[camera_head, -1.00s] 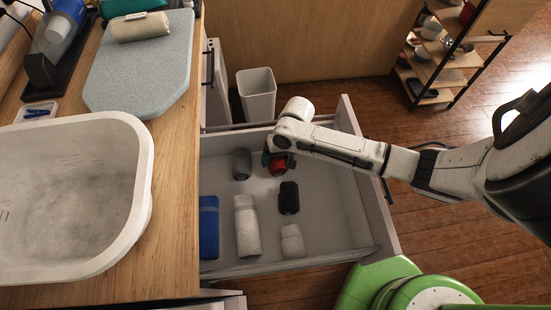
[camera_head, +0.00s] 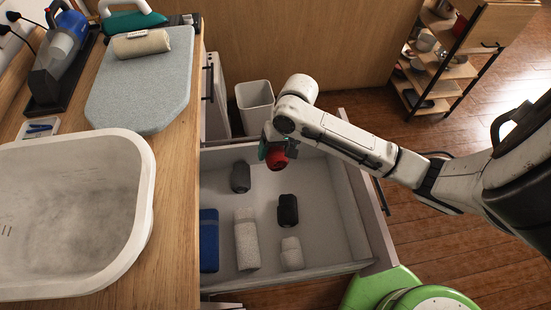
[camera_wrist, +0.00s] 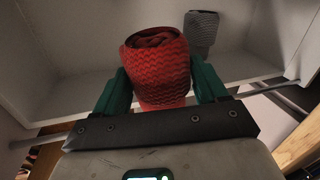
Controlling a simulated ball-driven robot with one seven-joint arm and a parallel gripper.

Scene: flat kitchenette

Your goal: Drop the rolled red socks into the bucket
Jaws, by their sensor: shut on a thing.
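The rolled red socks (camera_head: 279,160) are between the green fingers of my gripper (camera_head: 268,153), held above the back part of the open drawer. In the wrist view the red socks (camera_wrist: 158,62) sit upright between the two green fingers of my gripper (camera_wrist: 160,85), which is shut on them. A large white tub (camera_head: 140,200) with a greyish inside stands on the wooden counter at the left; it looks empty. A white bin, which may be the bucket (camera_head: 255,98), stands on the floor behind the drawer. I cannot tell which of the two is the bucket.
The open drawer (camera_head: 350,200) holds grey rolled socks (camera_head: 240,177), black rolled socks (camera_head: 288,210), white rolls and a blue cloth (camera_head: 209,240). An ironing board (camera_head: 143,95) with a beige roll lies on the counter. A shelf (camera_head: 440,60) stands at the back right.

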